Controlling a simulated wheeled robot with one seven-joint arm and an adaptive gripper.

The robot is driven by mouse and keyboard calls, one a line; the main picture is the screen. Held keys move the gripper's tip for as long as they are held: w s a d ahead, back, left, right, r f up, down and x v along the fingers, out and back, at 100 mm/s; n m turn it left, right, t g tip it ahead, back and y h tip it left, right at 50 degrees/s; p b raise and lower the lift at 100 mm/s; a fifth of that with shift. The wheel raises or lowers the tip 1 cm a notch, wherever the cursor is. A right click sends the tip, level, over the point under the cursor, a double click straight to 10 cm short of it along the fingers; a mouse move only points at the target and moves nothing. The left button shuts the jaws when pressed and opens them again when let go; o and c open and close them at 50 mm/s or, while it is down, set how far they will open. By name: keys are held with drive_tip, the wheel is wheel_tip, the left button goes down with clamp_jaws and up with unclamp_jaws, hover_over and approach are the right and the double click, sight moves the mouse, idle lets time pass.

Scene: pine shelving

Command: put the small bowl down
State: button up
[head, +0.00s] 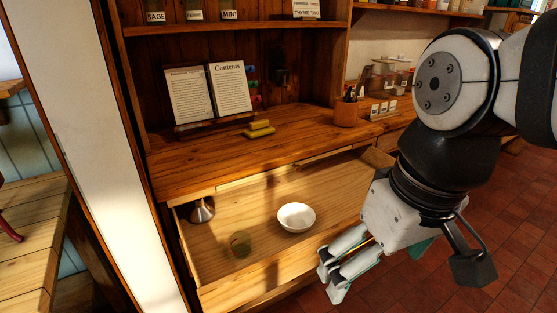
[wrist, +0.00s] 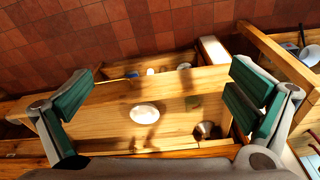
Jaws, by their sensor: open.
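The small white bowl (head: 296,217) sits upright on the wooden floor of the open drawer (head: 265,255). It also shows in the wrist view (wrist: 144,113), between and beyond the spread fingers, with nothing touching it. My gripper (head: 330,274) is to the right of the bowl in the head view, near the drawer's front right. In the wrist view my gripper (wrist: 162,92) is wide open and empty, its green pads far apart.
A metal funnel-like item (head: 202,209) stands at the drawer's back left, and a greenish glass (head: 240,243) nearer its front. Above are the counter with an open book (head: 208,92), yellow blocks (head: 259,129) and a wooden pot (head: 346,113). The drawer floor around the bowl is clear.

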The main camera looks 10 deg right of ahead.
drive_tip(key=shift+m, duration=0.7)
drive_tip(key=s, duration=0.3)
drive_tip(key=s+f, duration=0.1)
drive_tip(key=s, duration=0.1)
drive_tip(key=shift+s+d, duration=0.15)
drive_tip(key=shift+d, duration=0.2)
drive_tip(key=shift+r, duration=0.1)
wheel_tip(320, 180, up, 13)
drive_tip(key=t+p, duration=0.2)
drive_tip(key=p, duration=0.9)
drive_tip(key=shift+d+r+p, duration=0.15)
drive_tip(key=shift+d+p, duration=0.05)
drive_tip(key=shift+p, duration=0.2)
